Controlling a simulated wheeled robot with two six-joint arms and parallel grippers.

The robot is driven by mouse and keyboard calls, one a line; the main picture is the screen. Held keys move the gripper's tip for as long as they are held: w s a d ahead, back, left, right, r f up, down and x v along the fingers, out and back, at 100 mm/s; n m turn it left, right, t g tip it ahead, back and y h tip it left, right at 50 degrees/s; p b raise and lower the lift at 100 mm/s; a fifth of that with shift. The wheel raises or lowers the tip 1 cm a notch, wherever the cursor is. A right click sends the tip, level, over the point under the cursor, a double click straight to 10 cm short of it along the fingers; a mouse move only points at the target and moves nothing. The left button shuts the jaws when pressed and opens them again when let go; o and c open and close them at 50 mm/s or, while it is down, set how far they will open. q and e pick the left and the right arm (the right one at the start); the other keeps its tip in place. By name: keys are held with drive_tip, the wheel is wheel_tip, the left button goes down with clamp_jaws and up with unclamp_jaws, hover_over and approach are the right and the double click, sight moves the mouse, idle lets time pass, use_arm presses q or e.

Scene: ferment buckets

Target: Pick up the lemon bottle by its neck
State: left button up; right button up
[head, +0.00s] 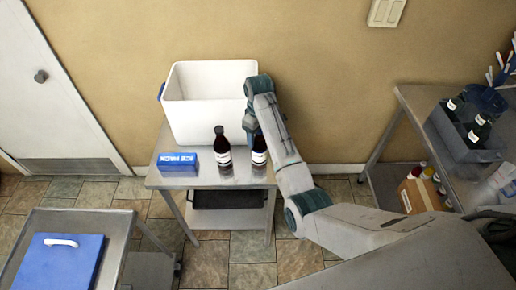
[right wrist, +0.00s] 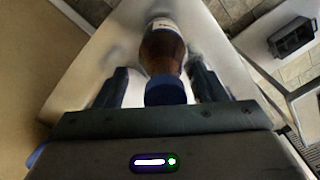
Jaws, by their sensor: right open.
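Two dark brown bottles with pale labels stand on the small metal table (head: 160,180). I cannot read which flavour either label names. The left bottle (head: 222,150) stands clear of my gripper. The right bottle (head: 259,151) stands directly below my right gripper (head: 252,127), which partly hides its top. In the right wrist view this brown bottle (right wrist: 163,52) has a blue cap (right wrist: 165,91) and lies between the two open fingers of my right gripper (right wrist: 158,72). Gaps show on both sides, so the fingers seem apart from it. My left gripper is out of view.
A white open cooler box (head: 205,120) stands behind the bottles, close to my right arm. A blue ice pack (head: 177,162) lies left of them. A blue lid (head: 58,265) lies on the left table. A grey crate (head: 462,140) with bottles stands on the right bench.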

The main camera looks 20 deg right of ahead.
drive_tip(key=shift+s+r, duration=0.1)
drive_tip(key=shift+r, duration=0.05)
drive_tip(key=shift+s+r, duration=0.15)
drive_tip(key=shift+s, duration=0.1)
drive_tip(key=c, duration=0.3)
drive_tip(key=shift+s+r, duration=0.1)
drive_tip(key=shift+s, duration=0.05)
drive_tip(key=c, duration=1.1)
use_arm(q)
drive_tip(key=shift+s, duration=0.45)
use_arm(e)
clamp_jaws()
